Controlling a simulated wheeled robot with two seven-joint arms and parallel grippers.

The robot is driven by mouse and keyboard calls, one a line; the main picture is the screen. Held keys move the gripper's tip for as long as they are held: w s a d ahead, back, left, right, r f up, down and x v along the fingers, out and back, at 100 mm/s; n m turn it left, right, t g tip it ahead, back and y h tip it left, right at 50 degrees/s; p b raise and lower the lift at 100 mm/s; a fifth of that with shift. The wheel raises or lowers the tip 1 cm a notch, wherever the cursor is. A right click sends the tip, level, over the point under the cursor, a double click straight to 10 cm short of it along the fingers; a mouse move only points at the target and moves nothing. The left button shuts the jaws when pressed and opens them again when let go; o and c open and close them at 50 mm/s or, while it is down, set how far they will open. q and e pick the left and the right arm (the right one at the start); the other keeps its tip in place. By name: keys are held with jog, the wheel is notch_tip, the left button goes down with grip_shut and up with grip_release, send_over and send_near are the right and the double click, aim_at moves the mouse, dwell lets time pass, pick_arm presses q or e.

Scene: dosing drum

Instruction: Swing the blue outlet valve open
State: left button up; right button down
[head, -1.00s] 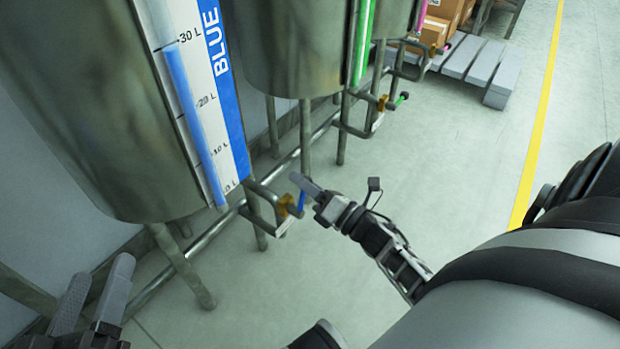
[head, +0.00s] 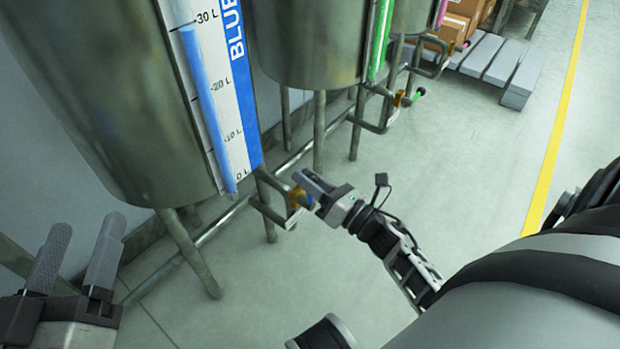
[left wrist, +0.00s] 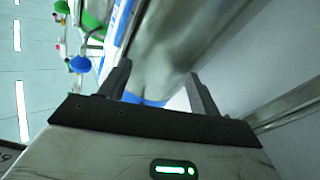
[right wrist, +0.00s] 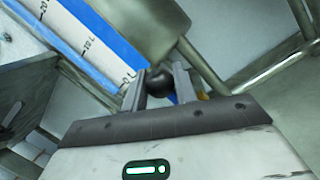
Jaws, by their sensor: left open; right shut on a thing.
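The blue outlet valve has a brass body (head: 296,197) on the pipe under the blue drum (head: 140,120). Its blue handle (head: 308,202) is mostly hidden by my right gripper (head: 312,190), which is shut on it. In the right wrist view, a dark round knob (right wrist: 160,82) sits between the fingers (right wrist: 160,90), and a bit of brass (right wrist: 203,96) shows beside them. My left gripper (head: 87,230) is open and empty at the lower left, well away from the valve; its spread fingers also show in the left wrist view (left wrist: 155,75).
Green-marked and pink-marked drums stand behind, with a green-handled valve (head: 418,93) on the nearer one. Steel legs (head: 190,250) and a low rail (head: 225,222) run under the drums. A pallet (head: 490,60) with boxes is at the back. The floor on the right is clear.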

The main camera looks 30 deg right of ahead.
jog(key=shift+s+a+f, duration=0.1)
jog(key=c, duration=1.1)
grip_release()
pick_arm(q)
jog(key=shift+f, duration=0.1)
jog(key=f, duration=0.1)
jog(key=s+f+n+g+p, duration=0.1)
jog(key=s+f+n+g+y+p, duration=0.1)
jog(key=shift+d+f, duration=0.1)
jog(key=shift+d, duration=0.2)
pick_arm(e)
jog(key=v, duration=1.6)
